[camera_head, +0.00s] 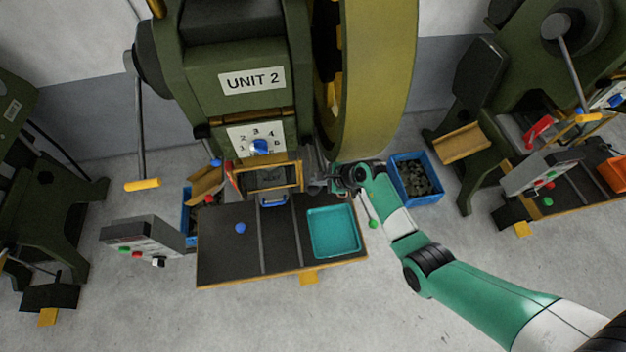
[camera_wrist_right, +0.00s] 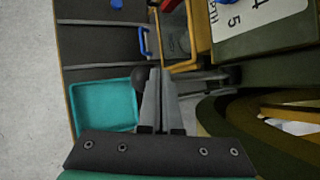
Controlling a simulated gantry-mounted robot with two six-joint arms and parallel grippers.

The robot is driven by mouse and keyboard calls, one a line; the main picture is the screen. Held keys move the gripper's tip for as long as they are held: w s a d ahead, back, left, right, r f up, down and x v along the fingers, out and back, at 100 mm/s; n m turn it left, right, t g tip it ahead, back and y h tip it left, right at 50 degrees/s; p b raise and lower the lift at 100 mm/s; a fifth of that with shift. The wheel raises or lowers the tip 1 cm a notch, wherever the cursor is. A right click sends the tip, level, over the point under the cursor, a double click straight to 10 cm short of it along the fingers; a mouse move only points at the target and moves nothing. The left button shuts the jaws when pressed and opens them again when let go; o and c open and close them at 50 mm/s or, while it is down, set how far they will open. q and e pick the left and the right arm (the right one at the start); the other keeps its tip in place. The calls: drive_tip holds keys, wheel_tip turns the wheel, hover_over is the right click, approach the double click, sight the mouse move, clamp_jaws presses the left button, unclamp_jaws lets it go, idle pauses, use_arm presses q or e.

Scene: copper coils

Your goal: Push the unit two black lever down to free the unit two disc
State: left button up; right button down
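My right gripper (camera_head: 338,181) reaches in beside the press marked UNIT 2 (camera_head: 236,90). In the right wrist view its narrow fingers (camera_wrist_right: 155,74) are together, with no gap that I can see. The black lever of unit two (camera_wrist_right: 138,78) shows there as a dark round knob just left of the fingertips, with a grey rod (camera_wrist_right: 205,78) on their other side. I cannot tell whether the fingers touch the lever. In the head view the lever is small and partly hidden by my gripper. I cannot make out the unit two disc. My left gripper is not in view.
A teal tray (camera_head: 333,232) lies on the dark table (camera_head: 225,262) below the press. A yellow-framed box (camera_head: 272,178) sits at the press front. A blue bin (camera_head: 416,158) of dark pieces stands right of my gripper. A large yellow-green wheel (camera_head: 385,80) rises behind it.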

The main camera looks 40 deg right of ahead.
drive_tip(key=shift+s+f+b, duration=0.1)
drive_tip(key=shift+f+b, duration=0.3)
drive_tip(key=shift+f, duration=0.35)
idle(0.4)
idle(0.5)
drive_tip(key=shift+w+d+r+p, duration=0.1)
drive_tip(key=shift+w+r+p, duration=0.05)
drive_tip(key=shift+r+p, duration=1.15)
drive_tip(key=shift+w+d+r+p, duration=0.1)
drive_tip(key=shift+w+r+p, duration=0.05)
drive_tip(key=shift+r+p, duration=1.1)
drive_tip(key=shift+r, duration=0.1)
drive_tip(key=r+p, duration=0.2)
drive_tip(key=r, duration=0.1)
drive_tip(key=r+p, duration=0.2)
drive_tip(key=shift+w+d, duration=0.2)
drive_tip(key=shift+w, duration=0.15)
